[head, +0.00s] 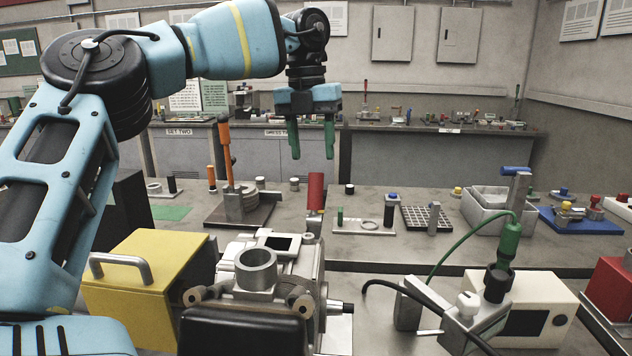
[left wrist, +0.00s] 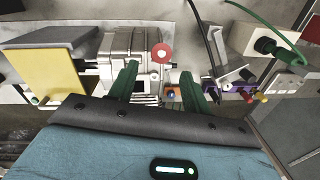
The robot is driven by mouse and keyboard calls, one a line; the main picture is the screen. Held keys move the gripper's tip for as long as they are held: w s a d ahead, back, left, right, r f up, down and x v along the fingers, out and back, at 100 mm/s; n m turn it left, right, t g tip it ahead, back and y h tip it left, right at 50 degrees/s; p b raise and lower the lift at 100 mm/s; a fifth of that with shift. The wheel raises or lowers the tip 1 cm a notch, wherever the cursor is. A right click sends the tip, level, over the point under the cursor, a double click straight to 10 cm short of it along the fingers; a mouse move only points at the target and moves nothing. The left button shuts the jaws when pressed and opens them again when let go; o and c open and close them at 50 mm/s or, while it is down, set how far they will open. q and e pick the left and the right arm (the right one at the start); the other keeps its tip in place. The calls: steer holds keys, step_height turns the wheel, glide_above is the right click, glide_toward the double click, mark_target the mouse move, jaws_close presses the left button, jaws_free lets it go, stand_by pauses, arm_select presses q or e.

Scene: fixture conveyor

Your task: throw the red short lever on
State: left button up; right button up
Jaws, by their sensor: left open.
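The red short lever (head: 316,190) stands nearly upright at the back right of a grey metal housing (head: 275,245). Its red end (left wrist: 162,53) shows from above in the left wrist view, between and just beyond the green fingertips. My left gripper (head: 311,148) is open and empty, pointing down, with its fingers apart. In the head view it appears above the lever, with a gap between; no contact shows. The lever's lower pivot is partly hidden by the housing. My right gripper is in neither view.
A taller orange lever (head: 226,150) stands on a dark base to the left. A yellow box (head: 145,285) with a handle is left of the housing. A white device (head: 530,310) with cables and a green plug (head: 510,238) stands at right. Small fixtures line the bench behind.

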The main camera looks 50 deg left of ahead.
mark_target(314, 173)
arm_select(q)
steer(key=shift+d+f, duration=0.1)
steer(key=shift+f, duration=0.45)
steer(key=shift+w+d+f+p, duration=0.1)
steer(key=shift+f+p, duration=0.05)
steer(key=shift+f, duration=1.55)
steer(key=shift+w+d+f+p, duration=0.1)
steer(key=shift+f+p, duration=0.05)
steer(key=shift+f, duration=1.5)
jaws_close()
